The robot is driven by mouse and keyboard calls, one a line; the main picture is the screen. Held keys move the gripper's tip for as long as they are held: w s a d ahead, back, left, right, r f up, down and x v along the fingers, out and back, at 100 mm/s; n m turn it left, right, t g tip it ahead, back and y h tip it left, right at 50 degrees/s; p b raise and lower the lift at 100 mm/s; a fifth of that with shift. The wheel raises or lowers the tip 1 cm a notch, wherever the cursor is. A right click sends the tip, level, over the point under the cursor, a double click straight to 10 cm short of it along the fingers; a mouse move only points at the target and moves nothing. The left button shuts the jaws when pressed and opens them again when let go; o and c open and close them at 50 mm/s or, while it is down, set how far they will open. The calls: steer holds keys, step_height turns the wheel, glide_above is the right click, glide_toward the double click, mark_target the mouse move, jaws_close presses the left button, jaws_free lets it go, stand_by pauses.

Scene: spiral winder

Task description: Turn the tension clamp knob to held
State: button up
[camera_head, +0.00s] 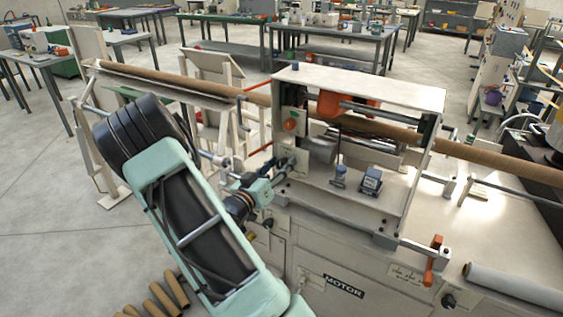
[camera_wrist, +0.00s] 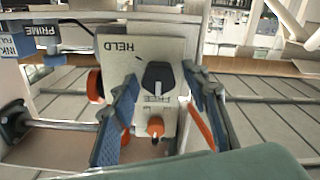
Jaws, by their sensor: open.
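The tension clamp knob (camera_wrist: 158,77) is a black knob on a pale panel (camera_wrist: 115,68) in the wrist view. The word HELD is printed above and to its left, and FREE is just below it, partly covered. I cannot tell for sure which word the knob points at. My gripper (camera_wrist: 161,82) is open, with one blue-padded finger on each side of the knob and visible gaps between. I cannot tell how far the fingertips are from the panel in depth. In the head view my gripper (camera_head: 286,163) is at the left end of the winder (camera_head: 362,80); the knob is not clear there.
An orange button (camera_wrist: 155,126) sits below the knob, between the fingers. A PRIME label (camera_wrist: 47,34) is at the upper left. A long brown tube (camera_head: 480,160) runs through the winder. A crank with an orange handle (camera_head: 430,268) stands at the front right.

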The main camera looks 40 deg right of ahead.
steer(key=shift+w+d, duration=0.2)
steer(key=shift+d, duration=0.2)
steer(key=shift+c, duration=0.3)
jaws_close()
